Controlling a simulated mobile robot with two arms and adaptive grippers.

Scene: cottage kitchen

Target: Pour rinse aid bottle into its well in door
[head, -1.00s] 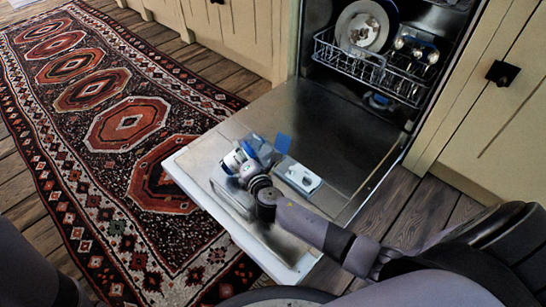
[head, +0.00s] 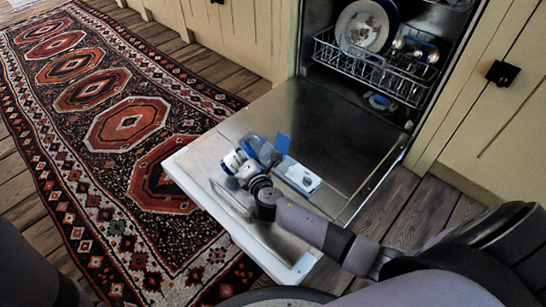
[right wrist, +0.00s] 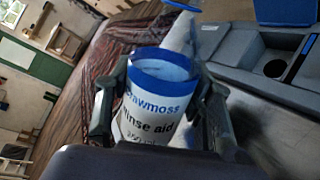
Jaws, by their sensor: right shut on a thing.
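The rinse aid bottle (head: 232,161) is a white and blue labelled bottle with a clear upper part, held over the open dishwasher door (head: 325,127). Its label "rinse aid" reads in the right wrist view (right wrist: 150,118). My right gripper (head: 247,170) is shut on the bottle, with a finger on each side of it. The bottle looks tilted in the head view. The dispenser (head: 304,180) with its well lies in the door just right of the gripper, its blue lid (head: 283,143) raised. In the right wrist view the dispenser (right wrist: 250,62) is right of the bottle. The bottle's mouth is hard to make out. My left gripper is out of view.
The lower rack (head: 375,72) with plates (head: 362,25) is inside the dishwasher, behind the door. A patterned rug (head: 125,125) lies to the left. Cabinets flank the machine. The door's surface between dispenser and rack is clear.

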